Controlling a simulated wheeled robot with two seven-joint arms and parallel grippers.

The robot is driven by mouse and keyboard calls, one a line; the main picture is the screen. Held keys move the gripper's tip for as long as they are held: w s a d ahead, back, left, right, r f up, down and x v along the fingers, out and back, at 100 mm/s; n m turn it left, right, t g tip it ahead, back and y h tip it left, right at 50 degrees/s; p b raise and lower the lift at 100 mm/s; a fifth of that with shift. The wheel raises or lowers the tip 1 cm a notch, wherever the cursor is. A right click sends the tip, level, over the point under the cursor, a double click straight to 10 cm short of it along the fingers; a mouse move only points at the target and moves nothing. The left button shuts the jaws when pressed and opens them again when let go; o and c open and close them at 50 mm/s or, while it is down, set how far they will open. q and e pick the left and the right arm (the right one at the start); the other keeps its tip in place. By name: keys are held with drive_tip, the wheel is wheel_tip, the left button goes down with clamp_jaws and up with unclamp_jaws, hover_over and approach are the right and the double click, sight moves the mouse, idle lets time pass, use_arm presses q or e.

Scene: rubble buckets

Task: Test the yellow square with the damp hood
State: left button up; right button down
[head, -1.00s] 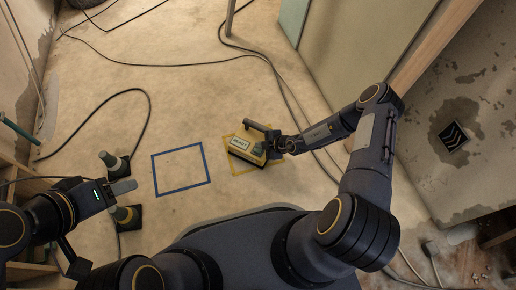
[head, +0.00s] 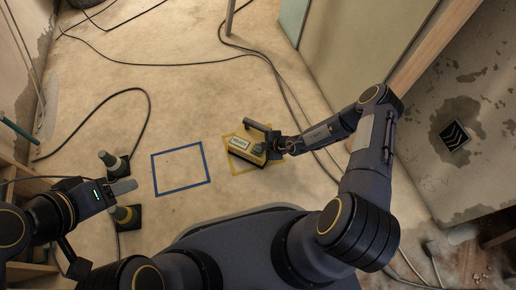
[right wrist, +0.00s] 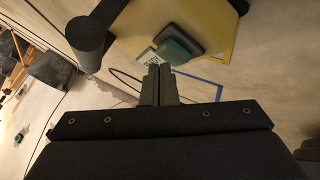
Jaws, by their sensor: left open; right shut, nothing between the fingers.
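The damp hood (head: 241,146) is a yellow box with a dark handle, a pale display and a green button. It sits on the floor inside the yellow square (head: 228,159), a taped outline partly hidden by the hood and my arm. The display's text is too small to read surely. My right gripper (head: 270,142) is shut and empty at the hood's right side. In the right wrist view its fingertips (right wrist: 160,70) are close to the green button (right wrist: 179,45); I cannot tell if they touch. My left gripper (head: 124,187) is open and empty at the left.
A blue taped square (head: 184,188) lies empty left of the hood. Black cables (head: 148,105) cross the floor.

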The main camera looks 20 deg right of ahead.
drive_tip(key=shift+f+b, duration=0.4)
drive_tip(key=shift+f, duration=0.15)
idle(0.7)
drive_tip(key=shift+r, duration=0.15)
drive_tip(key=shift+r+p, duration=0.85)
drive_tip(key=shift+p, duration=0.1)
wheel_tip(320, 180, up, 5)
drive_tip(key=p, duration=0.5)
drive_tip(key=shift+r, duration=0.1)
idle(0.5)
